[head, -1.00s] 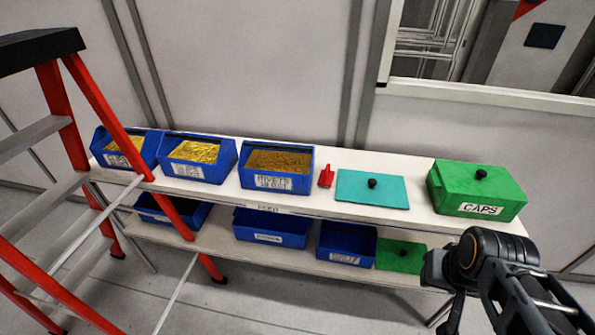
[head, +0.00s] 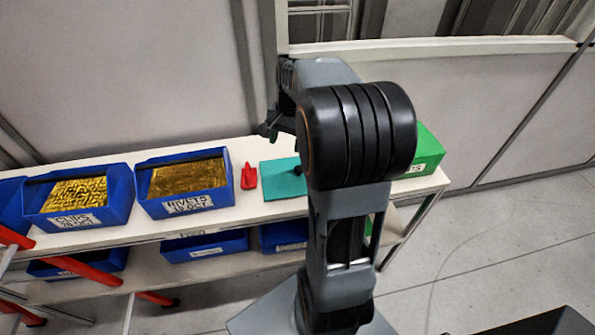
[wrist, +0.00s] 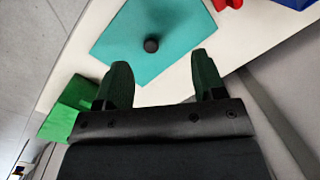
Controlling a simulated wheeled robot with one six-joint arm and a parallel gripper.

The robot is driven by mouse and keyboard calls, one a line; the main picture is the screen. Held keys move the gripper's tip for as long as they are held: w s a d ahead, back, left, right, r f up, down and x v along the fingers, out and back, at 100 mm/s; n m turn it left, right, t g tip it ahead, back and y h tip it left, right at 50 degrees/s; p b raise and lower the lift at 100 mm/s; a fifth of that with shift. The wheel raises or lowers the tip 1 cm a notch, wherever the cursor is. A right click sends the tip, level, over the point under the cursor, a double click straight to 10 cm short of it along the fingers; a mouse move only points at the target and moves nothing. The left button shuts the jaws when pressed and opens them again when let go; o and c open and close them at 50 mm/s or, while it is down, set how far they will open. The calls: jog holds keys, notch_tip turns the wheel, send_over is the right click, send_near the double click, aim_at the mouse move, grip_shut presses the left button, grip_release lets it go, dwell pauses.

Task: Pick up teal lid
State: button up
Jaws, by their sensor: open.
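The teal lid (head: 281,181) is a flat square plate with a small black knob. It lies on the upper white shelf, between a red object and the green box, and my arm hides its right part in the head view. In the wrist view the lid (wrist: 160,32) lies beyond my fingers, with its black knob (wrist: 151,45) near its middle. My gripper (wrist: 160,78) is open and empty, its two dark fingers apart, and the knob appears ahead of the gap between them. In the head view the gripper is at the upper left of my arm, its fingers hard to make out.
A red object (head: 249,177) lies just left of the lid. Blue bins (head: 183,208) with golden contents stand further left. The green box (head: 428,151) is to the right, partly behind my arm. A lower shelf (head: 200,268) holds more blue bins.

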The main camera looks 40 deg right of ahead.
jog(key=w+d+f+m+y, duration=0.1)
jog(key=w+d+f+m, duration=0.2)
jog(key=d, duration=0.5)
jog(key=m, duration=0.2)
send_over(299, 168)
jog(key=d, duration=0.2)
jog(key=shift+g+y, duration=0.3)
jog(key=shift+g, duration=0.1)
notch_tip(299, 168, down, 6)
jog(key=shift+w+a+f+p, duration=0.15)
jog(key=shift+f+p, duration=0.1)
jog(key=shift+p, duration=0.15)
jog(key=shift+p+x, duration=0.5)
jog(key=shift+x, duration=2.85)
jog(key=c, duration=1)
